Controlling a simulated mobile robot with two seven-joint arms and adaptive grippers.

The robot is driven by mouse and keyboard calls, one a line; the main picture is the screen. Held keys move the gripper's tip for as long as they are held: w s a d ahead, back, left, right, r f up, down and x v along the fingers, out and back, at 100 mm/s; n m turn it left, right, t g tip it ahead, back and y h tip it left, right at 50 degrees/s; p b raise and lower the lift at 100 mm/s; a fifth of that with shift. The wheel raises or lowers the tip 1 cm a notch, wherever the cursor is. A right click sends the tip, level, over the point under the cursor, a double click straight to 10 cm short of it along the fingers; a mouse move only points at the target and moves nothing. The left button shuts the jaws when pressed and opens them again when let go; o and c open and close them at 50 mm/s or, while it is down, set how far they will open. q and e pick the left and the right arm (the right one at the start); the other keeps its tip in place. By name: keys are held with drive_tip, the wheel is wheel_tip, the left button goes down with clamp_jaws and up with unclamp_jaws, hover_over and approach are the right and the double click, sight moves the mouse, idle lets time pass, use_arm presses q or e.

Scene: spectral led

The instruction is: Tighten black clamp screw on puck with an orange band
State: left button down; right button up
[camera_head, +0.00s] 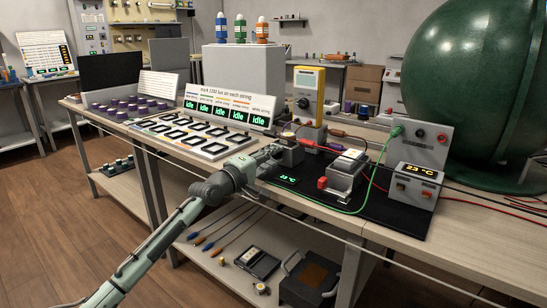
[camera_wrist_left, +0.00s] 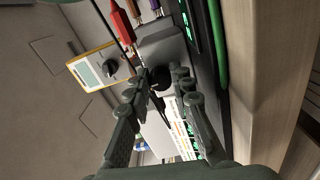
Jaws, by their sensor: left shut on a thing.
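My left gripper (camera_head: 274,151) reaches over the bench from the left to a dark grey clamp block (camera_head: 291,155). In the left wrist view, the two fingers of the gripper (camera_wrist_left: 164,82) are closed around a round black clamp screw (camera_wrist_left: 160,77) on the near side of the grey block (camera_wrist_left: 165,45). The fingers partly cover the screw. In the head view the gripper hides the screw. A puck with an orange band cannot be made out clearly at the clamp in either view. My right gripper is not in view.
A yellow multimeter (camera_head: 307,92) stands just behind the clamp, with red and brown probes beside it. A second metal fixture (camera_head: 342,175) with a red knob sits to the right on the black mat (camera_head: 384,213). A green cable (camera_head: 369,188) crosses the mat. Idle displays (camera_head: 225,110) stand left.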

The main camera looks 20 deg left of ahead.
use_arm(q)
drive_tip(key=m, duration=0.7)
drive_tip(key=shift+f, duration=0.1)
drive_tip(key=shift+m, duration=1.7)
drive_tip(key=shift+a, duration=0.1)
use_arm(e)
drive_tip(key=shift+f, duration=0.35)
use_arm(q)
drive_tip(key=shift+m, duration=0.3)
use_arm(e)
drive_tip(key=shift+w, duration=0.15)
use_arm(q)
drive_tip(key=c, duration=1.3)
unclamp_jaws()
